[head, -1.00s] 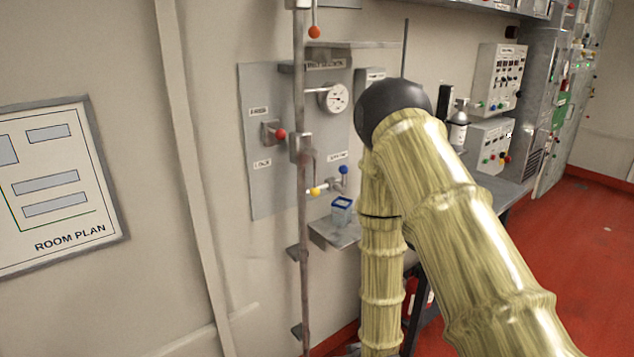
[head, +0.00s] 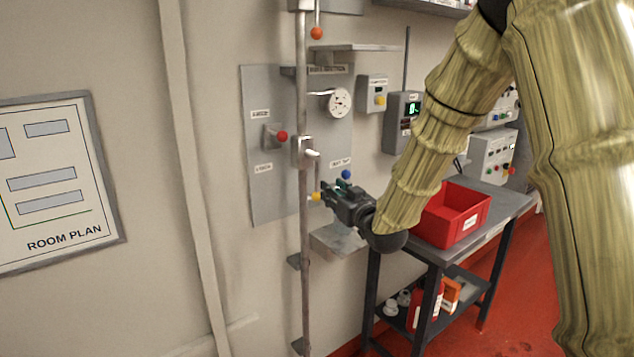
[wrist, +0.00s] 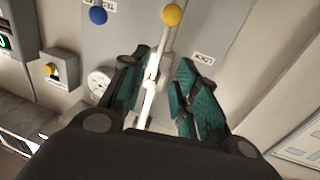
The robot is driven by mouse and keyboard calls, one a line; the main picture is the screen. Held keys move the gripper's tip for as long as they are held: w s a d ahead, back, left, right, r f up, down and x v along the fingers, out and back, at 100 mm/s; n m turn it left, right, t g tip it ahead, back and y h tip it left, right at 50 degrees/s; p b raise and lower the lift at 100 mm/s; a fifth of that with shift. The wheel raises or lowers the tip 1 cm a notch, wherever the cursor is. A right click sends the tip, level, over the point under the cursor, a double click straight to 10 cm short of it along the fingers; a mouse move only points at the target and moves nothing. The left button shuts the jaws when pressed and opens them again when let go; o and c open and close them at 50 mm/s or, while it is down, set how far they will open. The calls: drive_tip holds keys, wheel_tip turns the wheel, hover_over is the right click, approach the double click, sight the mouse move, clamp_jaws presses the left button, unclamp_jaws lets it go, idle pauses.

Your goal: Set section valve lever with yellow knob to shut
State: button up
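The yellow knob (head: 316,197) of the section valve lever shows beside the vertical pipe in the head view, just left of my gripper's fingertips (head: 327,191). In the wrist view the yellow knob (wrist: 172,15) is at the top, beyond the fingertips. Its pale lever (wrist: 155,75) runs down between the two teal-padded fingers. My gripper (wrist: 166,82) is open, with a finger on each side of the lever. Contact with either finger is not clear.
A blue knob (head: 346,174) sits close above my gripper. A small shelf (head: 338,240) is below. A red bin (head: 453,214) stands on the table at right.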

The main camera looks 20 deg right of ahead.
sight(317, 191)
drive_tip(key=w+p, duration=0.1)
drive_tip(key=w, duration=0.2)
drive_tip(key=w+a, duration=0.1)
drive_tip(key=w, duration=0.3)
drive_tip(key=w+p, duration=0.1)
drive_tip(key=w, duration=0.2)
drive_tip(key=shift+w+a+p, duration=0.2)
drive_tip(key=shift+a+p, duration=0.1)
drive_tip(key=shift+p, duration=0.05)
clamp_jaws()
